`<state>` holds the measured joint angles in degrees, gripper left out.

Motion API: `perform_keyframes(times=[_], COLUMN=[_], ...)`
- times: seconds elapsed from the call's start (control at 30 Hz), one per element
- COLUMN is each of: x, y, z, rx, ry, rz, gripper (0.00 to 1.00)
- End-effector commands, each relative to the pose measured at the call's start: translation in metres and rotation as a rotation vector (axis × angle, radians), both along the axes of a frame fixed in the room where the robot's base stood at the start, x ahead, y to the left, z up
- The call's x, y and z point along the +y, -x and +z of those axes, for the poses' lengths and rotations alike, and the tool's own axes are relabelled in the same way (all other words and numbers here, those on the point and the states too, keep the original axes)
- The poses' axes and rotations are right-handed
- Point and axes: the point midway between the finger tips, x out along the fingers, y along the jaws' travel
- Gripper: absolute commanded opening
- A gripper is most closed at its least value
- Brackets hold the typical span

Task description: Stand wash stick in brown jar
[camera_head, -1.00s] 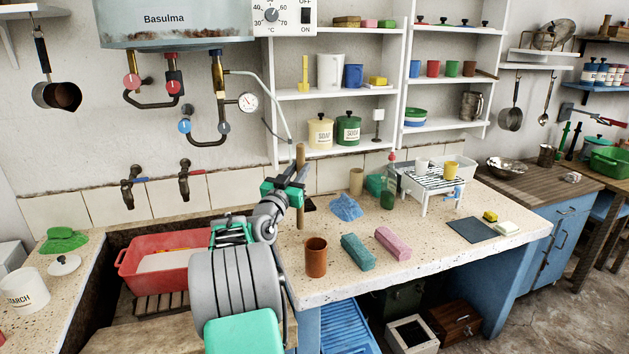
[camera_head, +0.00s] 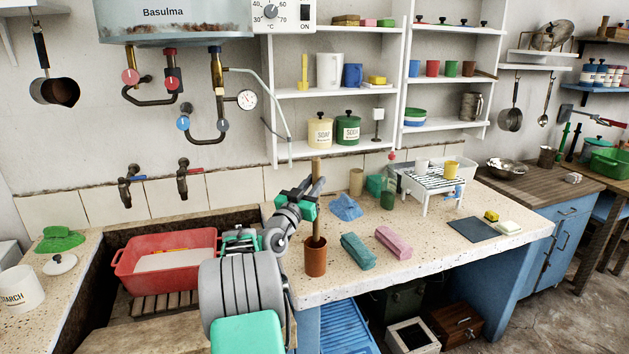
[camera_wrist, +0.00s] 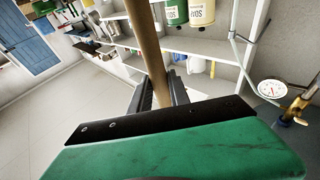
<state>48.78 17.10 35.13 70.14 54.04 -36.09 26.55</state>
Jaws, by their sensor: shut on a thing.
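The wash stick (camera_head: 316,222) is a light brown wooden rod, standing about upright in the head view. Its lower end is inside the mouth of the brown jar (camera_head: 316,262), which stands on the speckled stone counter. The jar's walls hide the stick's tip, so I cannot tell whether it touches the bottom. My gripper (camera_head: 311,199) is shut around the stick above the jar. In the wrist view the stick (camera_wrist: 146,45) runs up between the dark fingers (camera_wrist: 160,92).
A teal block (camera_head: 358,250) and a pink block (camera_head: 393,242) lie right of the jar. A crumpled blue cloth (camera_head: 346,207) lies behind. The red basin (camera_head: 165,240) sits in the trough at left. The counter's front edge (camera_head: 390,282) is close to the jar.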

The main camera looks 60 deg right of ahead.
Motion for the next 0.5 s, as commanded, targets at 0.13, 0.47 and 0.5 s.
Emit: perform_keyframes(times=[0.13,0.47,0.5], x=[0.0,0.0,0.0], y=[0.0,0.0,0.0], z=[-0.017,-0.043,-0.046], rx=[-0.001,-0.001,-0.001], ry=[0.001,0.0,0.0], rz=[0.0,-0.001,-0.001], gripper=[0.0,0.0,0.0])
